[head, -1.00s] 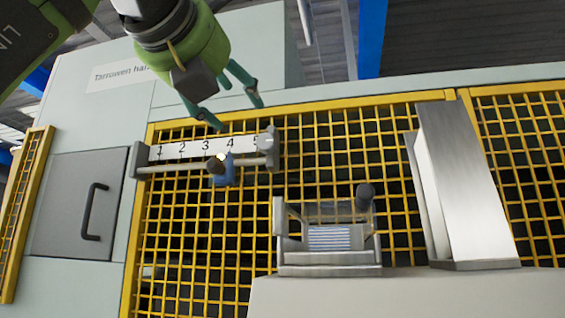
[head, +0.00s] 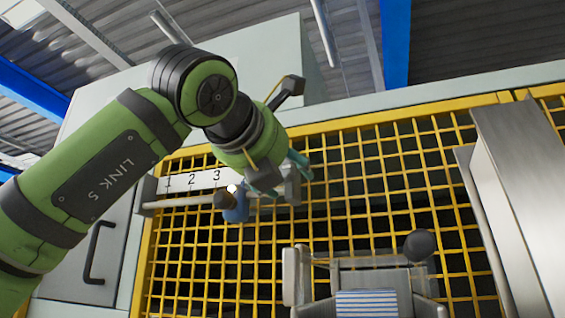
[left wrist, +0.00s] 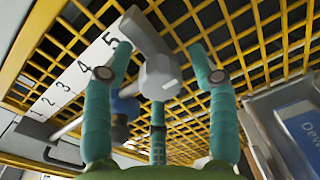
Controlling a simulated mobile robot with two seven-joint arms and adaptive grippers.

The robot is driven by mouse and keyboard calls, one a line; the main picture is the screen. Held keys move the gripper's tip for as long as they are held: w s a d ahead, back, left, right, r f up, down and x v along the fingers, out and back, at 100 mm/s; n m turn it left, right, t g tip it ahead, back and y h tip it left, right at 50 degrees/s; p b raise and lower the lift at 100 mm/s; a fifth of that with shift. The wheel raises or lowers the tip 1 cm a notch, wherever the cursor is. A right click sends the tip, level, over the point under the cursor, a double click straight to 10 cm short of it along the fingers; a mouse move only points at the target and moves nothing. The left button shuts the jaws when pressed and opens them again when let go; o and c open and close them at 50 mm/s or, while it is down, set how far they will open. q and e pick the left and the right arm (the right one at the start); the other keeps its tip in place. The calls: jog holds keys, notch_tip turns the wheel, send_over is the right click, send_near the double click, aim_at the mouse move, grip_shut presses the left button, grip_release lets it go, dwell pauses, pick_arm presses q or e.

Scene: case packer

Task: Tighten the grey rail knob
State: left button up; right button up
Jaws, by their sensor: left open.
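The grey rail knob (left wrist: 160,76) is a faceted grey head at the 5 end of the numbered rail (left wrist: 82,78) in the left wrist view. My left gripper (left wrist: 158,62) is open, with teal fingers on both sides of the knob and a third finger below it. I cannot tell whether any finger touches the knob. A blue slider (head: 236,207) with a dark knob sits on the rail left of the gripper. My right gripper is not in view.
Yellow mesh guarding (head: 370,190) stands behind the rail. A clear-fronted holder (head: 375,280) with a striped blue stack and a dark knob (head: 419,245) is at lower right. A steel chute (head: 520,160) stands farther right. A cabinet door handle (head: 98,250) is at left.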

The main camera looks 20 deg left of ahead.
pick_arm(q)
jog(key=shift+s+r, duration=0.1)
jog(key=shift+s, duration=0.2)
jog(key=shift+s+r, duration=0.1)
jog(key=shift+s, duration=0.05)
jog(key=shift+c, duration=1.2)
jog(key=c, duration=0.9)
jog(key=shift+a, duration=0.1)
